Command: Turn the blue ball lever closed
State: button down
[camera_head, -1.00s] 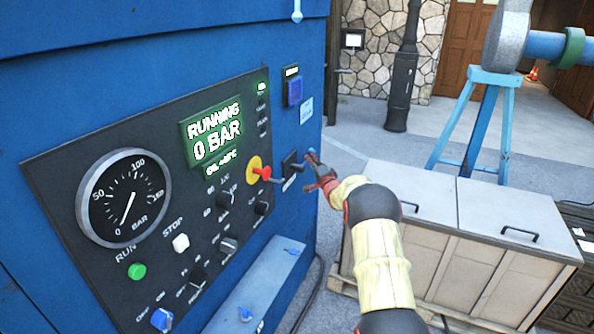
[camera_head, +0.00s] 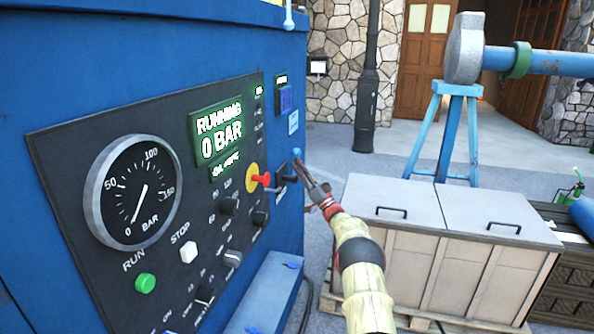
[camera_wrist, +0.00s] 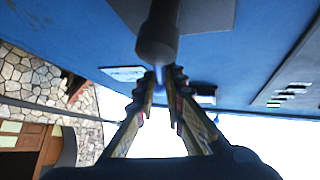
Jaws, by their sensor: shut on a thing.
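The blue ball lever (camera_head: 297,153) sits at the right edge of the machine's front, beside a small black plate (camera_head: 280,180). My gripper (camera_head: 303,168) reaches it from the lower right, with its fingers close together at the lever. In the wrist view my fingertips (camera_wrist: 160,78) converge around a narrow blue piece, apparently the lever's end. A grey cylindrical part (camera_wrist: 158,42) stands just beyond them and hides some of the lever. How far the lever is turned is hard to tell.
A red knob on a yellow disc (camera_head: 262,179) is just left of the lever. A beige cabinet (camera_head: 450,215) stands to the right of my arm.

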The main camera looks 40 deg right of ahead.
jog(key=shift+s+a+r+n+g+y, duration=0.1)
jog(key=shift+s+a+n+g+y, duration=0.15)
jog(key=shift+n+y, duration=1.2)
jog(key=shift+s+a+r+n+g+y, duration=0.15)
jog(key=shift+a+n+y, duration=0.2)
jog(key=shift+n+y, duration=1.1)
jog(key=shift+s+a+n+g+y, duration=0.1)
jog(key=shift+s+a+n+y, duration=0.15)
jog(key=shift+n+y, duration=1.15)
jog(key=shift+a+n, duration=0.1)
jog(key=shift+n, duration=0.3)
jog(key=c, duration=1.9)
grip_release()
jog(key=shift+f, duration=0.1)
jog(key=v, duration=1.2)
